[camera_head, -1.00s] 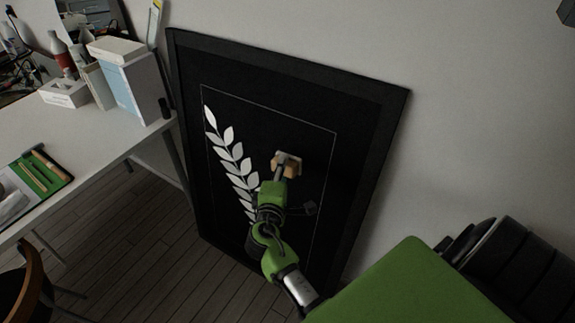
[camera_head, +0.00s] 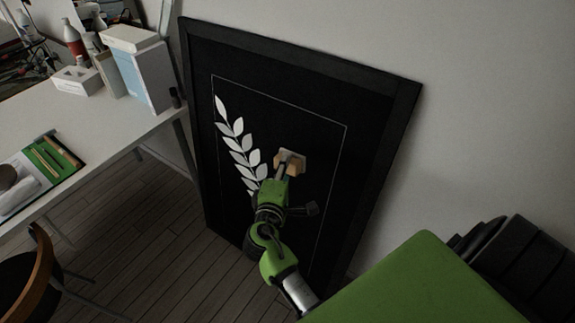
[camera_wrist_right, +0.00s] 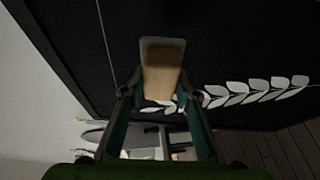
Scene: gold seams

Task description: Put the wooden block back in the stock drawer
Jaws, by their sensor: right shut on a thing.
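The wooden block (camera_wrist_right: 161,82) is light tan and sits between the fingers of my right gripper (camera_wrist_right: 160,95) in the right wrist view. A darker greyish face shows at its far end. In the head view the right gripper (camera_head: 284,169) is shut on the block (camera_head: 295,166), held out in front of a large black framed picture. Part of the block is hidden by the gripper there. I cannot make out a stock drawer in either view. My left gripper is not in view.
The black framed picture (camera_head: 375,140) with white leaves leans on the wall. A white desk (camera_head: 110,130) at left carries boxes, bottles and a green mat (camera_head: 52,160). A wooden-backed chair (camera_head: 36,270) stands at lower left. Plank floor (camera_head: 170,265) is open between desk and picture.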

